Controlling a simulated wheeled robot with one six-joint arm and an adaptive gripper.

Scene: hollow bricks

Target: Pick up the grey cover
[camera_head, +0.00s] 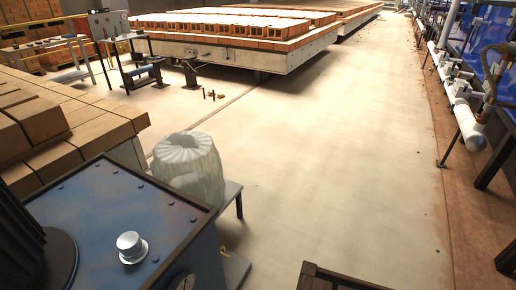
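A pale grey-white, pleated, bulging thing (188,165) with a gathered top stands just behind the blue box-like unit, left of the picture's middle. It looks like the grey cover, but I cannot be certain. It appears to rest on a small grey stand (233,190), whose edge and one leg show to its right; its lower left part is hidden by the blue unit. A small silvery cap (130,246) sits on the blue unit's top. My gripper is not in view.
The blue unit (100,215) with a black ribbed part (30,240) fills the lower left. Stacked bricks (75,125) lie behind it. A brick-loaded platform (240,45) stands at the back. White pipes (465,120) line the right. The pale floor (340,170) between is clear.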

